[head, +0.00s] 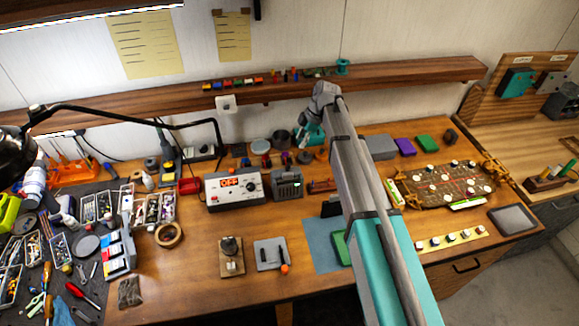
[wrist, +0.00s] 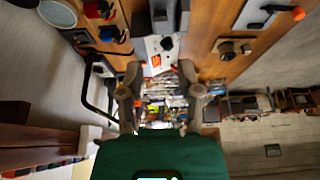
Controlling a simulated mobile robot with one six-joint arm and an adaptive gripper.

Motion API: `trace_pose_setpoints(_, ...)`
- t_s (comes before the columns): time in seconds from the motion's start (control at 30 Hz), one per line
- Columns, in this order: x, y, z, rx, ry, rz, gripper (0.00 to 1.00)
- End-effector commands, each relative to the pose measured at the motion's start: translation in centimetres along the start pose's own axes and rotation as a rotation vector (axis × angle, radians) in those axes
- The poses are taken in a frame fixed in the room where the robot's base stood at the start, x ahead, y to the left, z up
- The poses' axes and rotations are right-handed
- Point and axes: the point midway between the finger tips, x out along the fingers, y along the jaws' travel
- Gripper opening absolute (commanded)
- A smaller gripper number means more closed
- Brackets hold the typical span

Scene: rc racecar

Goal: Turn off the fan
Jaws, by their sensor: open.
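I cannot surely make out a fan in either view.
A wooden shelf (head: 420,73) runs along the wall behind my wrist. A black lamp arm (head: 130,114) reaches over the bench's left back. Trays, tools and a tape roll (head: 169,235) crowd the left. A brown board (head: 445,185) lies right. The front middle has some bare wood.

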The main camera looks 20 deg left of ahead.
Motion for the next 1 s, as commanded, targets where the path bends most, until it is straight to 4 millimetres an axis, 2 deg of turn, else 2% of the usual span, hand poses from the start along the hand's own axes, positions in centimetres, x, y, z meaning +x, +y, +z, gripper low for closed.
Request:
trace_pose_setpoints(0.03, 0.7, 0.0, 0.1, 0.000, 0.000, 0.000, 0.46)
trace_pose_setpoints(1.0, 8.6, 0.0, 0.3, 0.002, 0.000, 0.001, 0.46)
